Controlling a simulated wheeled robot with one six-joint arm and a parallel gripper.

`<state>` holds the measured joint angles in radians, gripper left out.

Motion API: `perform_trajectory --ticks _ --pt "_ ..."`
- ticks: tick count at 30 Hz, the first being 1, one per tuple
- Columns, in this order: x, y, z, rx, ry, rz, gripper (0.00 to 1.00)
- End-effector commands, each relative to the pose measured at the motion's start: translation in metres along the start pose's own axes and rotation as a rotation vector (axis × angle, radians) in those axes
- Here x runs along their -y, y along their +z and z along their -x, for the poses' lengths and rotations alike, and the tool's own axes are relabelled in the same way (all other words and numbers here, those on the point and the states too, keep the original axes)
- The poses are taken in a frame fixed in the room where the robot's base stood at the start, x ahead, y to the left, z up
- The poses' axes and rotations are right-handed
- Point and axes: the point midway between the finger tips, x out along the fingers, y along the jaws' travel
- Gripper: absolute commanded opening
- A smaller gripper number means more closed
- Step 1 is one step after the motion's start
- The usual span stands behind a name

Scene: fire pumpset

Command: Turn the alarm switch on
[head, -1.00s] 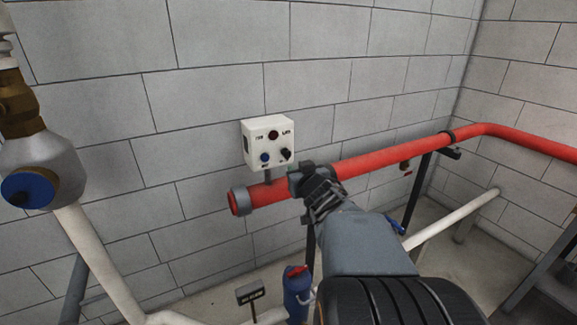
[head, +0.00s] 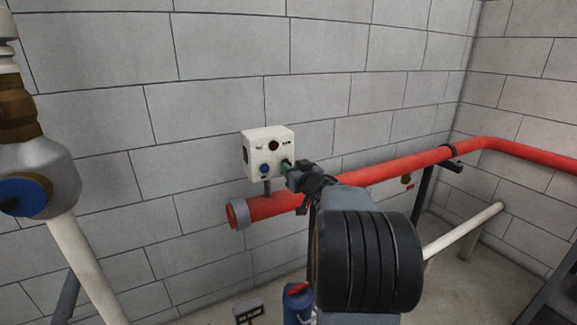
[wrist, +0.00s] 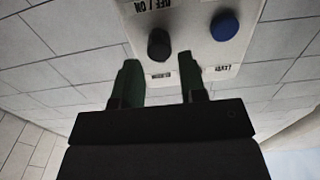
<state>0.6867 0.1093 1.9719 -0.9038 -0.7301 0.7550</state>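The white alarm box (head: 257,143) stands in front of the block wall, above the red pipe. It has a dark red lamp (head: 273,145) on top and a blue button (head: 264,168) at lower left. The black alarm switch knob (wrist: 159,44) shows in the wrist view beside the blue button (wrist: 224,25), under an "OFF / ON" label seen upside down. My gripper (wrist: 159,75) is open, its two green fingers apart and pointing at the box with the knob between and just beyond their tips. In the head view my gripper (head: 287,167) covers the knob.
A red pipe (head: 400,168) runs below the box to the right. A valve with a blue cap (head: 25,194) and a white pipe (head: 88,255) stand at left. A blue bottle with a red top (head: 297,300) is below.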

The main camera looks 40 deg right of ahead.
Motion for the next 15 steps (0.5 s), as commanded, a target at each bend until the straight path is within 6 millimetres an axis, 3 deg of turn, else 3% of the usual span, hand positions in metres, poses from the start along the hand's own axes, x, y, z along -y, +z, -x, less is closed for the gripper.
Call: perform_trajectory --ticks 6,15 --pt "0.0 0.0 -0.025 0.0 -0.001 0.001 0.38" --pt "0.0 0.0 -0.034 0.0 0.001 0.0 0.38"
